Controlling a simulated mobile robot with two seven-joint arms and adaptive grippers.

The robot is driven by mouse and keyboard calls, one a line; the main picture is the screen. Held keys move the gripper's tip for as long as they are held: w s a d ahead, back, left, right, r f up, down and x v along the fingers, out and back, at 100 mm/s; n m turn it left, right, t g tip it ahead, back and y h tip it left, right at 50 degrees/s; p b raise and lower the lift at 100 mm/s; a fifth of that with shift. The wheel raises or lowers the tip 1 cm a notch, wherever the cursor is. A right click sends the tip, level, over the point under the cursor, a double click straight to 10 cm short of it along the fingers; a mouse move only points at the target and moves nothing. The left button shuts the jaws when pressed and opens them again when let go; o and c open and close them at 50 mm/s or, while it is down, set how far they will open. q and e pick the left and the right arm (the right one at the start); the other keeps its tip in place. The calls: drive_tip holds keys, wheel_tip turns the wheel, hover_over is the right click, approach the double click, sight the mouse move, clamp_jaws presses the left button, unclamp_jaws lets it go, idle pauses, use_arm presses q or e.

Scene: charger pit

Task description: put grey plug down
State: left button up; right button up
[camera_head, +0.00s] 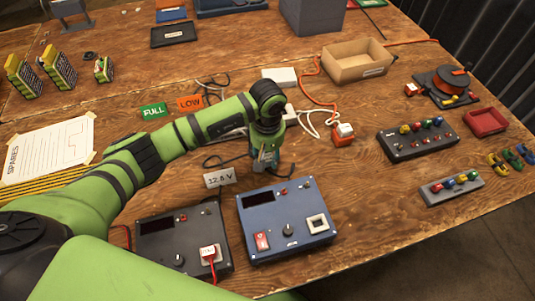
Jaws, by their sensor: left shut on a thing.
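My left gripper (264,162) points down over the table behind the blue charger box. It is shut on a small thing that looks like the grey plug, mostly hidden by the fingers. I cannot tell whether it touches the table. A dark cable runs left from there. The blue charger (283,247) has a red switch, a knob and a square white-framed socket. The dark charger (155,243) beside it has a white plug (208,252) with a red cable on its face. My right gripper is out of view.
An orange-and-white plug (344,134) lies right of the gripper. A cardboard box (357,65), a dark terminal block (417,140) and a red tray (486,122) are farther right. Bare wood lies right of the blue charger.

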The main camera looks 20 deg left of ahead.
sight(268, 158)
use_arm(q)
drive_tip(key=shift+f, duration=0.2)
drive_tip(key=o, duration=1.2)
drive_tip(key=shift+r, duration=0.1)
drive_tip(key=shift+r+p, duration=0.3)
drive_tip(key=shift+r+b, duration=1.4)
drive_tip(key=shift+r, duration=4.45)
